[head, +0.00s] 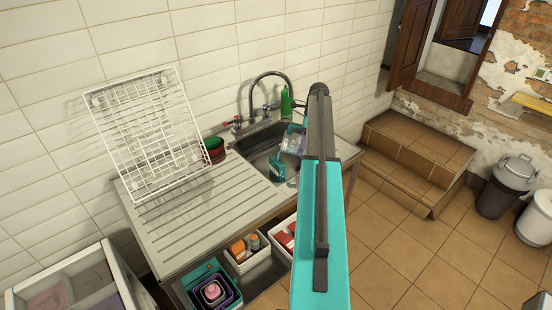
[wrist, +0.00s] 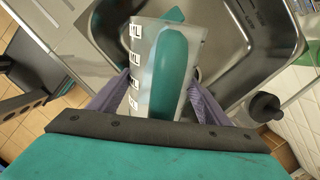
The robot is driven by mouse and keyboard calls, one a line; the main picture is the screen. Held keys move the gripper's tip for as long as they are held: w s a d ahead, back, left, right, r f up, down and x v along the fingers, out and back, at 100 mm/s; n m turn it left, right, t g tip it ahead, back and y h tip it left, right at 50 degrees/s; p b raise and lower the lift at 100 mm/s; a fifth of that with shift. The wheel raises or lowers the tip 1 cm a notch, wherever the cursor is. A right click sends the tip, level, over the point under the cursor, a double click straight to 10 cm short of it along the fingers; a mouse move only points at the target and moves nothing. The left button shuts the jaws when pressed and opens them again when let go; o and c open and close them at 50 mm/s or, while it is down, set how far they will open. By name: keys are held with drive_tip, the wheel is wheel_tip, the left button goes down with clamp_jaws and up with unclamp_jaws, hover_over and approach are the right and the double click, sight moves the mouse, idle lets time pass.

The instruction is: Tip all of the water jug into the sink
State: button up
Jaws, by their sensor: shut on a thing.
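The water jug (wrist: 143,72) has a clear body with white markings and a long teal handle. My gripper (wrist: 160,84) is shut on it, with one purple-grey finger on each side. The jug is over the metal sink (wrist: 268,62) in the wrist view. In the head view, the sink (head: 252,146) is set in the counter against the tiled wall, and a teal part of what looks like the jug (head: 277,170) shows over it. My arm hides part of this. I cannot tell the jug's tilt or see any water.
A curved tap (head: 268,76) rises behind the sink, with a green bottle (head: 286,102) beside it. A white wire rack (head: 140,128) leans on the wall left of the ribbed drainboard (head: 200,204). Bins and boxes sit below the counter.

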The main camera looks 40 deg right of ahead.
drive_tip(key=shift+w+a, duration=0.15)
drive_tip(key=shift+w, duration=0.15)
idle(0.4)
drive_tip(key=shift+r+g+h, duration=0.25)
drive_tip(key=shift+g+h, duration=0.05)
drive_tip(key=shift+w+a, duration=0.1)
idle(0.3)
drive_tip(key=shift+w+a+r+g+h+p, duration=0.2)
drive_tip(key=shift+r+g+h+p, duration=0.1)
drive_tip(key=shift+r+g+p, duration=0.15)
idle(0.7)
drive_tip(key=shift+s+d+f+t+y+b, duration=0.2)
drive_tip(key=shift+s+f+t+b, duration=0.1)
drive_tip(key=shift+f, duration=0.1)
drive_tip(key=shift+s+d+f+t+y+b, duration=0.2)
drive_tip(key=shift+f+t+b, duration=0.1)
drive_tip(key=shift+f, duration=0.1)
drive_tip(key=shift+s+d+r+t+y, duration=0.1)
drive_tip(key=shift+s+d+t+y, duration=0.2)
drive_tip(key=shift+t+y, duration=0.25)
drive_tip(key=shift+s+d+t+y, duration=0.25)
drive_tip(key=shift+s+d+t, duration=0.15)
drive_tip(key=shift+s+d, duration=0.25)
drive_tip(key=shift+a, duration=0.15)
drive_tip(key=shift+a, duration=0.1)
